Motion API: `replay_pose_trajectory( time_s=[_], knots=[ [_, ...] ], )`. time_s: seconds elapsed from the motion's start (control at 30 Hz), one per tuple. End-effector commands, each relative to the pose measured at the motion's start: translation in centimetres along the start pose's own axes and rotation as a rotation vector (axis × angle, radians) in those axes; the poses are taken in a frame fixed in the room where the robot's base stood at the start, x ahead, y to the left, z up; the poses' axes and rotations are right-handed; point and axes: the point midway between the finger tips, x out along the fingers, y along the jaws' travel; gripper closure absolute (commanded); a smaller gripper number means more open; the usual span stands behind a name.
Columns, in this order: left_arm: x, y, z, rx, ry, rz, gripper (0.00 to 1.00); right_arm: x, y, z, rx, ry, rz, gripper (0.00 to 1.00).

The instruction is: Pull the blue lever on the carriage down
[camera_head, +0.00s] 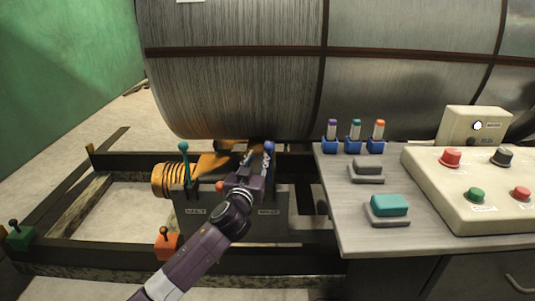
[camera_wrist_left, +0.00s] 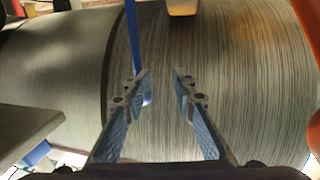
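The blue lever (camera_head: 268,148) stands upright on the right side of the dark carriage (camera_head: 270,221), its round blue knob at the top. My left gripper (camera_head: 256,160) is at the lever, just left of its knob in the head view. In the left wrist view my left gripper (camera_wrist_left: 160,74) is open, its two fingers apart. There the blue lever (camera_wrist_left: 134,40) runs down beside the left-hand fingertip, which partly hides it. I cannot tell whether they touch. My right gripper is in neither view.
A teal lever (camera_head: 184,155) stands on the carriage's left side. A large metal drum (camera_head: 240,90) is close behind. Dark rails (camera_head: 90,254) run around the carriage. A grey desk (camera_head: 350,215) with a control box (camera_head: 475,200) and small switches stands at the right.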

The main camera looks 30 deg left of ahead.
Motion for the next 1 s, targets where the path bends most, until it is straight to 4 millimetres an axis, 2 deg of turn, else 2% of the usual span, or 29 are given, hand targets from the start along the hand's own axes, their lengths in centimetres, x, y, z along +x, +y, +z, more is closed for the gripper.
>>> replay_pose_trajectory(
  time_s=[0.3,0.8,1.0],
  knots=[
    [-2.3,0.1,-0.1,0.0,0.002,0.002,0.75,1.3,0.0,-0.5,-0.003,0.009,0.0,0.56],
    [-5.8,0.0,-0.1,0.001,0.002,0.001,0.75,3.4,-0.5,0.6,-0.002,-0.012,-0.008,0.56],
    [-6.4,0.0,-0.1,0.001,0.002,0.001,0.75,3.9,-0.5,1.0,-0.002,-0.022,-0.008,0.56]
  ],
)
